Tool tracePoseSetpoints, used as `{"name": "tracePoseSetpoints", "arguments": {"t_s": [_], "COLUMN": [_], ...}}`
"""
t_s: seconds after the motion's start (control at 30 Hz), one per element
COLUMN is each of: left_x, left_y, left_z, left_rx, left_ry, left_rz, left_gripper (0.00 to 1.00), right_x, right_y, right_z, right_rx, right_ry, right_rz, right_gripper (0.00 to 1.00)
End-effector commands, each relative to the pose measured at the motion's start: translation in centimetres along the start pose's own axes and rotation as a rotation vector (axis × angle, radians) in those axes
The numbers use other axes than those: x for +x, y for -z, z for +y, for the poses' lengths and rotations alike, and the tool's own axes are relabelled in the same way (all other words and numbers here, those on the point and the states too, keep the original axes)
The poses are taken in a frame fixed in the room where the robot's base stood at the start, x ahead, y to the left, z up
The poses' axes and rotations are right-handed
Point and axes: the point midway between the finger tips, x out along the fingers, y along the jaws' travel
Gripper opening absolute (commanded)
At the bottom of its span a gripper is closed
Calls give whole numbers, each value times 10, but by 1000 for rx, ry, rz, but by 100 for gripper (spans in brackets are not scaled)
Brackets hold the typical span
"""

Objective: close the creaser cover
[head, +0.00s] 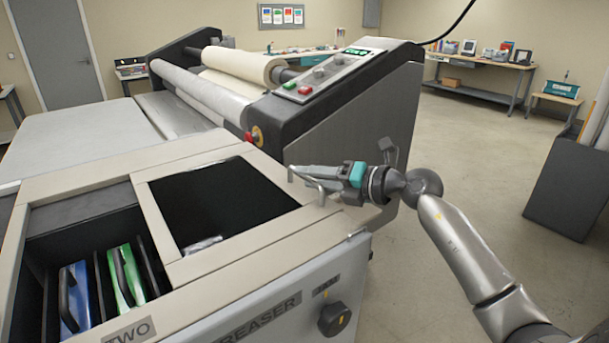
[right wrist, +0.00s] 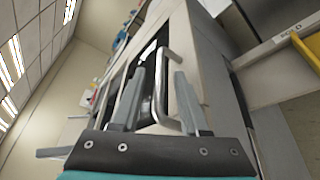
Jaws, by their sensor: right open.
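The creaser (head: 275,318) is the grey and beige machine in the foreground, with its name on the front. Its square dark opening (head: 215,195) is uncovered, and a small shiny item (head: 203,244) lies inside. A bent metal handle (head: 322,192) stands on the beige top at the right of the opening; I cannot tell the cover's edges there. My right gripper (head: 296,174) is at this handle, open. In the right wrist view the handle (right wrist: 174,103) shows between the spread fingers (right wrist: 160,78), not clamped. My left gripper is not in view.
A black knob (head: 334,319) sticks out of the creaser's front. The laminator (head: 330,105) stands behind.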

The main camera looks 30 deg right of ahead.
Motion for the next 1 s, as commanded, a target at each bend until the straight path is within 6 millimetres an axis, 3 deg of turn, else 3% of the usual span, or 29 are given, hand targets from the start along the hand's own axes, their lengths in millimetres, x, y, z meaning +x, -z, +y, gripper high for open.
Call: {"name": "tracePoseSetpoints", "arguments": {"t_s": [0.2, 0.57, 0.9, 1.0], "left_x": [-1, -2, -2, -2], "left_y": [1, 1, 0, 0], "left_z": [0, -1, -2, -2], "left_rx": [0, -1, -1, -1], "left_ry": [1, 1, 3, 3], "left_rz": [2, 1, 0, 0], "left_gripper": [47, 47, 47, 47], "right_x": [17, 20, 20, 20], "right_y": [0, 0, 0, 0], "right_z": [0, 0, 0, 0], "right_rx": [1, 0, 0, 0], "right_ry": [0, 0, 0, 0], "right_rz": [0, 0, 1, 1], "right_gripper": [45, 45, 6, 0]}}
